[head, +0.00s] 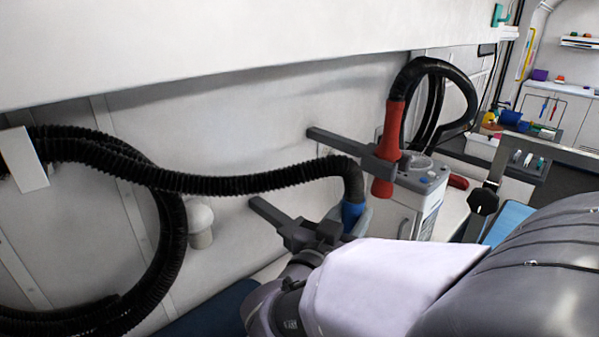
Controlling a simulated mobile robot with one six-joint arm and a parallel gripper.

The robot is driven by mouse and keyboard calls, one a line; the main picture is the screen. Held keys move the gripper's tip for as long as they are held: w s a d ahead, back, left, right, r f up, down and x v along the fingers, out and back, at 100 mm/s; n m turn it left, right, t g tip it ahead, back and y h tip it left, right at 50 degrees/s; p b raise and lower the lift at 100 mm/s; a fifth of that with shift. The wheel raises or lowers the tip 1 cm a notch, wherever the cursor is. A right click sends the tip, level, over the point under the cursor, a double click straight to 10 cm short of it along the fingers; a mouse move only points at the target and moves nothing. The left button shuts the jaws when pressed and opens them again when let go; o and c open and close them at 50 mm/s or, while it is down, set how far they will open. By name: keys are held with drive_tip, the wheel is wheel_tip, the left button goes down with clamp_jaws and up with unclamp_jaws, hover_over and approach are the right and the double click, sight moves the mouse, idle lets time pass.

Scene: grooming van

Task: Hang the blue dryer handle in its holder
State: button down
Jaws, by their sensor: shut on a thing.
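The blue dryer handle (352,213) hangs at the end of a black corrugated hose (240,185) in the head view. Only its upper part shows; the rest is hidden behind my gripper and arm. My gripper (352,222) is shut on the blue handle, with a pale grey finger at its right side. A grey holder arm (272,213) sticks out from the wall just left of my gripper. Its outer end is close to or overlapped by my gripper and wrist, so I cannot tell whether the handle is touching it.
A red dryer handle (389,130) sits upright in a second grey holder (340,142), beside a grey and white machine (425,175). A white overhead cabinet (200,45) spans above. A rounded beige knob (201,220) projects from the wall. A cluttered counter lies at far right.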

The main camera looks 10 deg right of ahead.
drive_tip(key=w+a, duration=0.6)
drive_tip(key=w, duration=0.2)
drive_tip(key=shift+w+f, duration=0.3)
drive_tip(key=shift+f, duration=0.05)
drive_tip(key=shift+s+a, duration=0.1)
idle(0.7)
drive_tip(key=shift+f+b, duration=0.5)
drive_tip(key=shift+f, duration=0.15)
drive_tip(key=shift+c, duration=1)
unclamp_jaws()
